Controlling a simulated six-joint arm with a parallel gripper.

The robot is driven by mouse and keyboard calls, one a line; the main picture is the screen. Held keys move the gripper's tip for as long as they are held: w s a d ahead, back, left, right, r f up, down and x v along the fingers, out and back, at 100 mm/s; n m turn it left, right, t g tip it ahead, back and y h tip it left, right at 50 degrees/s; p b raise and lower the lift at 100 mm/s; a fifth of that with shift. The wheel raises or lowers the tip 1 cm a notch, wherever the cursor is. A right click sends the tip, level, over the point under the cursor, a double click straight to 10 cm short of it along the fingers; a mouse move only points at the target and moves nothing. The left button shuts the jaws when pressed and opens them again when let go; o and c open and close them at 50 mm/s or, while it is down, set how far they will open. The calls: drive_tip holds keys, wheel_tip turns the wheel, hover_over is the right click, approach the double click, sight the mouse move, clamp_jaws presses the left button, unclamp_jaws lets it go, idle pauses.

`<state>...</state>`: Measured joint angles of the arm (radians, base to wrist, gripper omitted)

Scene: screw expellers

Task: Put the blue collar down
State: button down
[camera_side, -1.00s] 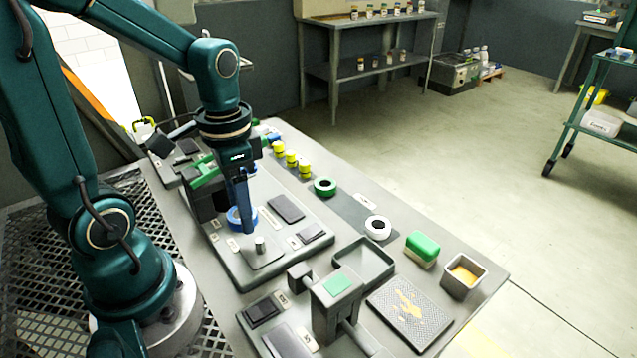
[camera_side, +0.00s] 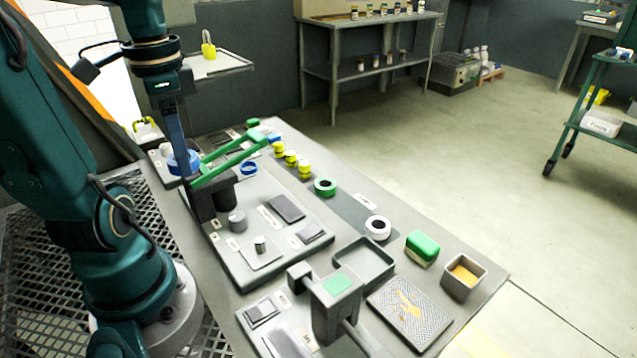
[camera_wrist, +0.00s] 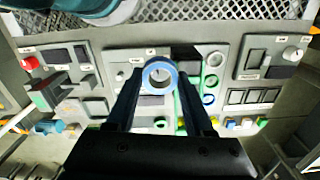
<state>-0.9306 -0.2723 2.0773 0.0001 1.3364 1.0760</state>
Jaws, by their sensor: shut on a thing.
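The blue collar (camera_side: 180,166) is a thick ring held in the air at the fingertips of my gripper (camera_side: 184,150), left of the green lever. In the wrist view the blue collar (camera_wrist: 147,76) shows face-on between the two dark fingers of my gripper (camera_wrist: 159,82). The fingers are shut on it. Its exact height above the bench is hard to tell. A second, smaller blue ring (camera_side: 249,168) rests near the green lever.
A lever press with long green arms (camera_side: 232,157) stands close to the right of my gripper. The grey plate (camera_side: 265,280) carries a short grey cylinder (camera_side: 237,220). A green ring (camera_side: 325,187) and a white ring (camera_side: 377,228) lie on the bench to the right.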

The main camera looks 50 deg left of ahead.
drive_tip(key=w+a+r+m, duration=0.3)
drive_tip(key=w+r+m, duration=0.2)
drive_tip(key=w, duration=0.3)
drive_tip(key=m, duration=0.7)
hover_over(349, 210)
wheel_tip(349, 210, down, 17)
drive_tip(key=shift+a+r, duration=0.1)
drive_tip(key=shift+r, duration=0.05)
drive_tip(key=shift+f, duration=2)
drive_tip(key=shift+f, duration=0.15)
